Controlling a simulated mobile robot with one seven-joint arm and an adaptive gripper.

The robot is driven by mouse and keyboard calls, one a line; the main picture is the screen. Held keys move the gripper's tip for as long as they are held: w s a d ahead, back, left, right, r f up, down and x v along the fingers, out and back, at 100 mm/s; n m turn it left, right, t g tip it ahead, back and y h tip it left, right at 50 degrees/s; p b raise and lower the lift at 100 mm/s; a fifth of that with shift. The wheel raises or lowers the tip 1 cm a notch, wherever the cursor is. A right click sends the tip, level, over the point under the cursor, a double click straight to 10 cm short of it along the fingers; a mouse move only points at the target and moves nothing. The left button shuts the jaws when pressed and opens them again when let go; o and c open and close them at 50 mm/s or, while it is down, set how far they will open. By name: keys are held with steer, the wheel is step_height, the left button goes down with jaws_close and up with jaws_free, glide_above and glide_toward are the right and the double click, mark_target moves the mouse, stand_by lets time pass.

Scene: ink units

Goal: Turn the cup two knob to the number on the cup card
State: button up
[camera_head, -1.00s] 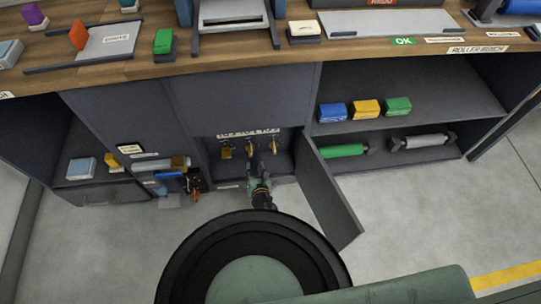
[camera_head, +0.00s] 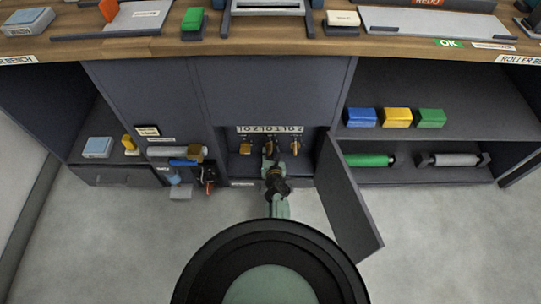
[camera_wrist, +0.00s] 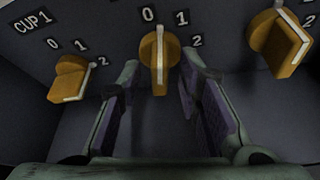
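Three orange knobs with white pointer lines sit on a dark panel inside the open cabinet. The middle knob (camera_wrist: 160,60) has its pointer straight up in the wrist view, between the 0 and the 1. The left knob (camera_wrist: 72,80), under the CUP 1 label (camera_wrist: 32,20), points toward its 2. My gripper (camera_wrist: 158,78) is open, with one finger on each side of the middle knob; contact cannot be told. In the head view my gripper (camera_head: 269,158) covers part of this knob. A small card (camera_head: 148,131) hangs left of the compartment; its writing is unreadable.
An open cabinet door (camera_head: 349,205) stands right of my arm. Shelves at right hold blue (camera_head: 361,117), yellow and green boxes above rollers (camera_head: 368,160). Tools (camera_head: 183,177) hang at the left. The wooden bench top (camera_head: 280,45) lies above. The floor in front is clear.

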steer(key=shift+c, duration=0.2)
jaws_close()
stand_by(0.4)
